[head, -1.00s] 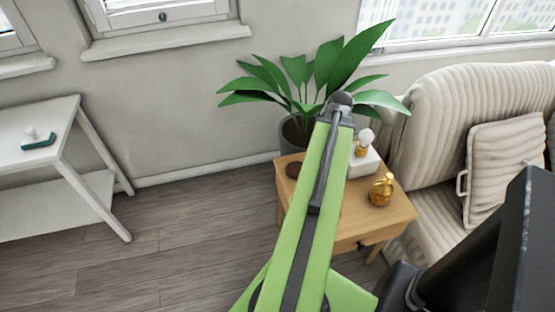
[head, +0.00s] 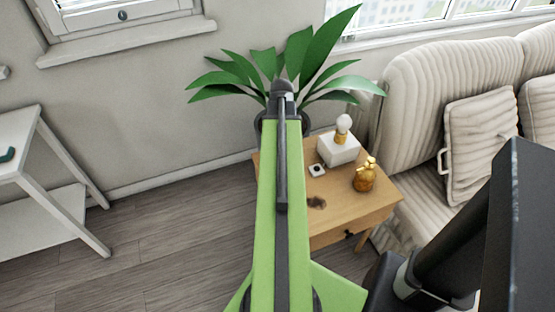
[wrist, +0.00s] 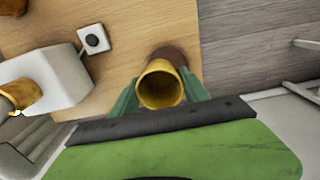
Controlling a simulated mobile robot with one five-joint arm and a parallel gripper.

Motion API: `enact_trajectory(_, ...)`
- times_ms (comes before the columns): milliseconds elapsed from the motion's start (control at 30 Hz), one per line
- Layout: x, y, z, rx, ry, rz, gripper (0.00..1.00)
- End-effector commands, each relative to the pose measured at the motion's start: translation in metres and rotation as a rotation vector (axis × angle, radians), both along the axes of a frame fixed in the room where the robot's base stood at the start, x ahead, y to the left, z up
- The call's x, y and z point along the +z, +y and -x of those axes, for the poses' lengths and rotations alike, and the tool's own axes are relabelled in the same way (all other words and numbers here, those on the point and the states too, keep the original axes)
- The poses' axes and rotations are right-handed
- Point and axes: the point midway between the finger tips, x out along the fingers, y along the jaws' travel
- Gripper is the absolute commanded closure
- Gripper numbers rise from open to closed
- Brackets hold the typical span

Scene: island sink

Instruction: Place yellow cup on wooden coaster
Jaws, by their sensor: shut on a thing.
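The yellow cup (wrist: 160,88) is held between the green fingers of my gripper (wrist: 158,92) in the wrist view. Its open mouth faces the wrist camera. A dark brown round wooden coaster (wrist: 173,54) lies on the wooden side table (wrist: 125,85), close to the table's edge. The cup covers part of the coaster in the wrist view, and I cannot tell how high the cup is above it. In the head view my green arm hides the gripper, the cup and the coaster.
On the side table (head: 365,212) stand a white block with a bulb (head: 338,150), a gold bottle (head: 365,177) and a small white square with a dark centre (head: 317,170). A potted plant (head: 300,60) is behind, a sofa (head: 430,110) at right.

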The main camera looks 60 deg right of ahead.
Motion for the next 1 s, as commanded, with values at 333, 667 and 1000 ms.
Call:
enact_trajectory(333,-0.016,0.004,-0.018,0.001,0.000,0.000,0.90)
enact_trajectory(667,-0.052,0.005,-0.018,0.002,0.000,0.000,0.90)
enact_trajectory(1000,-0.053,0.005,-0.019,0.002,0.000,0.000,0.40)
